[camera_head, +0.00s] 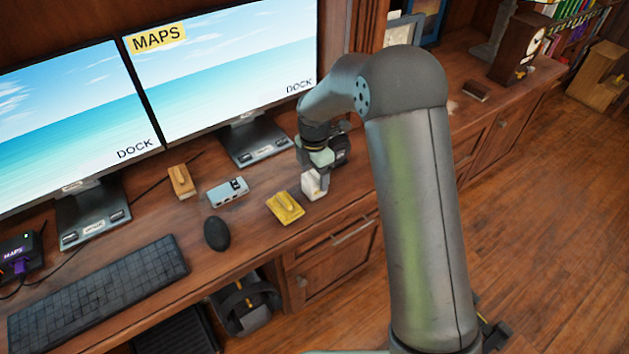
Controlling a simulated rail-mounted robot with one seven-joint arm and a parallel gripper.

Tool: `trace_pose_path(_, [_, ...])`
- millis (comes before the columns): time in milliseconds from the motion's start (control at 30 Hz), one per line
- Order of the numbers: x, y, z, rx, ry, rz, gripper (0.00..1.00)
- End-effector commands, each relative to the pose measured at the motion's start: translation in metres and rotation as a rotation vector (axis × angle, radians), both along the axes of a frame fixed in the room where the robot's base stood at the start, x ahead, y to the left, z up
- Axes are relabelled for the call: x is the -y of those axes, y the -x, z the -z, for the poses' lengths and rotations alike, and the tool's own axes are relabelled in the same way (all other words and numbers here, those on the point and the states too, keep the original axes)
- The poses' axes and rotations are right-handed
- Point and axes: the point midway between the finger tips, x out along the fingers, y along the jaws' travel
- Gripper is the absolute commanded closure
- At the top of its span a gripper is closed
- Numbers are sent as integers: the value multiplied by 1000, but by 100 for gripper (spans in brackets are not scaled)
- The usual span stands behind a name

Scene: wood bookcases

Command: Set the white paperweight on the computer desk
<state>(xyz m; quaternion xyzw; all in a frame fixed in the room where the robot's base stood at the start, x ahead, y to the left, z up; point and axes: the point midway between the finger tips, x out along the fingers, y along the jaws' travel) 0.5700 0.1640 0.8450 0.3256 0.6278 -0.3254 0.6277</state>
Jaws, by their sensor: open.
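A small white block, which looks like the white paperweight (314,187), is on the wooden computer desk (270,238) near its front edge, just right of a yellow object. My gripper (322,172) is right above and behind it, pointing down. The gripper is open. Its fingertips are small and partly hidden, so I cannot tell whether they touch the block.
The yellow object (285,207), a black mouse (217,234), a grey box (228,192), a wooden block (181,181) and a keyboard (98,292) lie to the left. Two monitors (225,65) stand behind. A clock (517,50) stands far right.

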Motion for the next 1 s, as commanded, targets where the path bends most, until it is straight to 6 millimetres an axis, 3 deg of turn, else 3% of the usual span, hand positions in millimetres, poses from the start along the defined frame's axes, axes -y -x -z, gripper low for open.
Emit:
trace_pose_path(100, [1, -1, -28, 6, 0, 1, 27])
trace_pose_path(300, [0, -1, -64, 4, 0, 1, 27])
trace_pose_path(700, [5, 4, -87, 3, 3, 38, 27])
trace_pose_path(767, [14, 14, -96, 7, 6, 115, 27])
trace_pose_path(867, [39, 46, -118, 16, 13, 365, 27])
trace_pose_path(1000, [88, 122, -147, 33, 14, 899, 27])
